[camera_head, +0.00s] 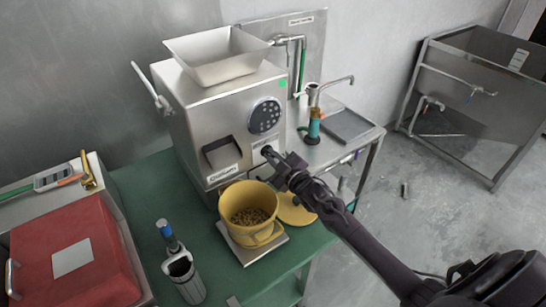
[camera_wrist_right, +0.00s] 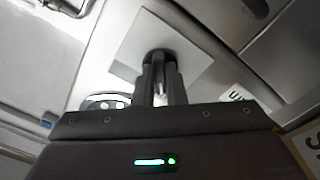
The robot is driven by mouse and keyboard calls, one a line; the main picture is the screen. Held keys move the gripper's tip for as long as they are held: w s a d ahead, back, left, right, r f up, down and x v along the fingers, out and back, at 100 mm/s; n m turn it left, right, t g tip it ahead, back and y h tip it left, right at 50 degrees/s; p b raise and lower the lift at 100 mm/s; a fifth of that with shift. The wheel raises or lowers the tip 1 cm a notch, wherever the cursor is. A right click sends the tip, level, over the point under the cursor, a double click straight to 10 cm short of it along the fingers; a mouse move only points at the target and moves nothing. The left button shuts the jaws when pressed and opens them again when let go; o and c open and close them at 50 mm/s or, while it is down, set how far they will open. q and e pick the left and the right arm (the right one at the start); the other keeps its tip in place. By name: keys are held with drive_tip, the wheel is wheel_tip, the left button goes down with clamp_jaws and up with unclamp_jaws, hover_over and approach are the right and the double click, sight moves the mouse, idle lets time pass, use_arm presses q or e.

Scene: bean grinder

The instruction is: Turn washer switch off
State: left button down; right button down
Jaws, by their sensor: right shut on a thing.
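A dark round switch (camera_wrist_right: 158,53) sits on a pale square plate (camera_wrist_right: 128,62) on the front of the steel machine (camera_head: 215,110). My right gripper (camera_head: 271,155) reaches this front from the lower right. In the right wrist view, the fingers of my right gripper (camera_wrist_right: 160,75) are close together at the switch and shut on it. They cover most of the switch, so its turned position cannot be told. Part of a label (camera_wrist_right: 236,97) shows beside the plate. My left gripper is not in view.
A yellow bucket of beans (camera_head: 247,213) stands on a scale (camera_head: 262,252) below my right gripper. A yellow lid (camera_head: 296,211) lies beside it on the green table (camera_head: 140,180). A sink (camera_head: 345,125) is behind, and a red-topped box (camera_head: 75,265) is at left.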

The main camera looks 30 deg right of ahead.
drive_tip(key=m, duration=0.4)
drive_tip(key=shift+m+p, duration=0.5)
drive_tip(key=shift+m, duration=1.3)
drive_tip(key=c, duration=1.5)
unclamp_jaws()
drive_tip(key=shift+s, duration=0.1)
drive_tip(key=s, duration=0.2)
drive_tip(key=s+b, duration=0.1)
drive_tip(key=s, duration=0.2)
drive_tip(key=s+d, duration=0.1)
drive_tip(key=s, duration=0.1)
drive_tip(key=shift+s, duration=0.3)
